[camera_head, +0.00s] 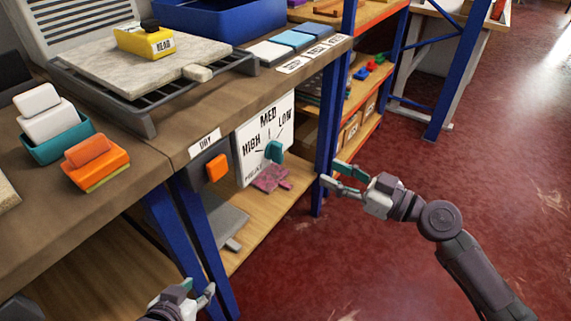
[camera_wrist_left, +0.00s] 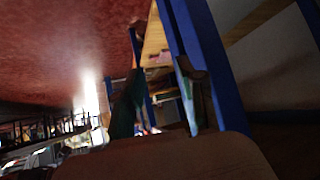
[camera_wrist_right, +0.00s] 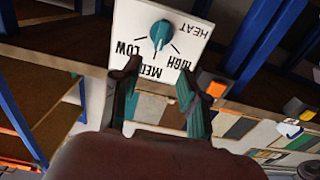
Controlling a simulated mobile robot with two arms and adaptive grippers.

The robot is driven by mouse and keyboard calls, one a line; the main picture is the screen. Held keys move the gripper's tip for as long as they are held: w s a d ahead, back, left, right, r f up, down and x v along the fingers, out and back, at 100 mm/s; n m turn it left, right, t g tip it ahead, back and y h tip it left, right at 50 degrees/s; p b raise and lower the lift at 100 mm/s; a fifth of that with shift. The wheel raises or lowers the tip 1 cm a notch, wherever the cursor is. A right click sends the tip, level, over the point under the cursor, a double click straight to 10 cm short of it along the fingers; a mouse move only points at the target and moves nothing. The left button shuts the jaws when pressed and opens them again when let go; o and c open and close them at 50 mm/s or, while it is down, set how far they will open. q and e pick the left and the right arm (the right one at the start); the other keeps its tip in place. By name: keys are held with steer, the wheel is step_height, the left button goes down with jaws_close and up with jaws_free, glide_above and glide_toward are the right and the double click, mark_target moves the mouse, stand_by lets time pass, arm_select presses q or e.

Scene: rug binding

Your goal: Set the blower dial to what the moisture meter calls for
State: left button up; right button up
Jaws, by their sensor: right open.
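The blower dial is a teal knob (camera_head: 274,151) on a white panel (camera_head: 250,165) marked HIGH, MED, LOW and HEAT, hung below the bench's front edge. The knob also shows upside down in the right wrist view (camera_wrist_right: 162,34); I cannot tell its exact setting. A yellow block with a white label (camera_head: 144,41), perhaps the moisture meter, sits on a grey slab; its label is too small to read surely. My right gripper (camera_head: 332,174) is open and empty, right of the dial and apart from it. My left gripper (camera_head: 199,290) is open and empty, low at the front.
An orange button (camera_head: 216,168) under a DRY label is left of the panel. A teal tray (camera_head: 60,141), an orange block (camera_head: 95,160) and a blue bin (camera_head: 219,16) stand on the bench (camera_head: 154,165). A blue post (camera_head: 326,130) stands beside the panel. Red floor is clear at right.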

mark_target(282, 151)
arm_select(q)
steer(key=s+a+f+g+y+p, duration=0.1)
steer(key=s+a+f+g+p, duration=0.1)
steer(key=s+g, duration=0.3)
steer(key=s+a+f, duration=0.1)
steer(key=s, duration=0.3)
steer(key=shift+f, duration=0.3)
arm_select(e)
steer(key=x, duration=1.3)
steer(key=shift+w+a, duration=0.25)
steer(key=shift+a, duration=0.05)
steer(key=shift+c, duration=0.2)
jaws_close()
